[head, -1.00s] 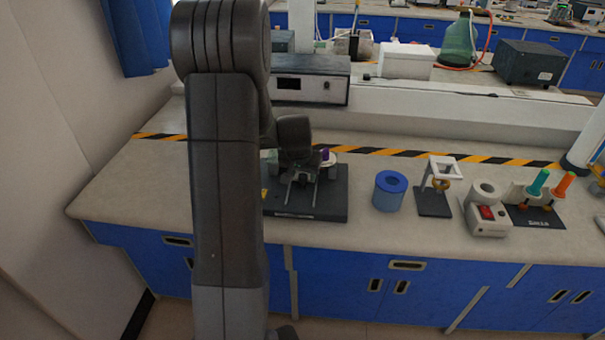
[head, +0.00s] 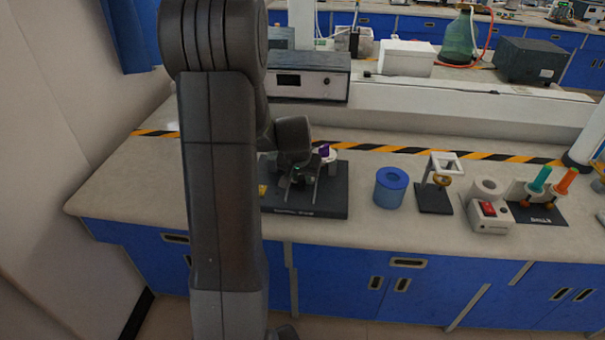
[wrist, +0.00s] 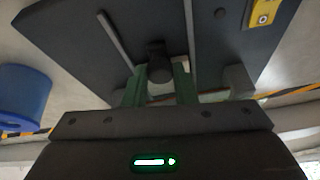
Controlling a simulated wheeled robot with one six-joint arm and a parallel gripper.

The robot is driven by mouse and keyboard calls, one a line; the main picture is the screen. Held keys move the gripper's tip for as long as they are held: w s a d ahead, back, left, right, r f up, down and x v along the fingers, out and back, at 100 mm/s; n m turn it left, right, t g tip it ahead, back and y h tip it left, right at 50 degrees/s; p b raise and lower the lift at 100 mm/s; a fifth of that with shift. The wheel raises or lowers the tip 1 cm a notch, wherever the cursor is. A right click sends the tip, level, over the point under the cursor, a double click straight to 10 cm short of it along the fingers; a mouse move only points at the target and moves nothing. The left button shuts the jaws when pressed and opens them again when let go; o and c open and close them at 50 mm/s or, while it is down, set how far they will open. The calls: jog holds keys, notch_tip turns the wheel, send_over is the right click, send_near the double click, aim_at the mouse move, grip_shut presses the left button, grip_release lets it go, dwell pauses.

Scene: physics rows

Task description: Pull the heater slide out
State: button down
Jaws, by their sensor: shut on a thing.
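The heater unit's dark base plate (head: 325,198) lies on the bench in the head view, with rails running front to back. It fills much of the wrist view, with a light rail (wrist: 118,42) on it. My gripper (wrist: 158,82) is over the plate, its greenish fingers shut on a dark round knob (wrist: 159,69) between the rails; I take this to be the slide's handle. In the head view my wrist hides much of the slide. A purple piece (head: 324,149) over a pale disc shows just behind my wrist.
A blue cylinder (head: 391,188) stands right of the plate. Farther right are a small white stand (head: 441,165) and a white box with a red switch (head: 488,211). A grey instrument (head: 310,78) is behind. Bare bench lies to the left of my arm.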

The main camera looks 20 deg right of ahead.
jog(key=shift+s+a+b, duration=0.25)
jog(key=shift+s+a, duration=0.15)
jog(key=shift+s, duration=0.3)
jog(key=shift+s+a+b, duration=0.3)
jog(key=shift+s+a, duration=0.15)
jog(key=shift+s, duration=0.2)
jog(key=shift+s+a+b, duration=0.25)
jog(key=shift+s+a, duration=0.15)
jog(key=shift+s, duration=0.3)
jog(key=c, duration=1.2)
grip_release()
jog(key=shift+s, duration=0.15)
jog(key=shift+o, duration=0.2)
jog(key=shift+r, duration=0.1)
jog(key=shift+a+r, duration=0.1)
jog(key=shift+r, duration=0.25)
jog(key=v, duration=1.3)
jog(key=shift+p, duration=0.3)
jog(key=shift+f, duration=0.25)
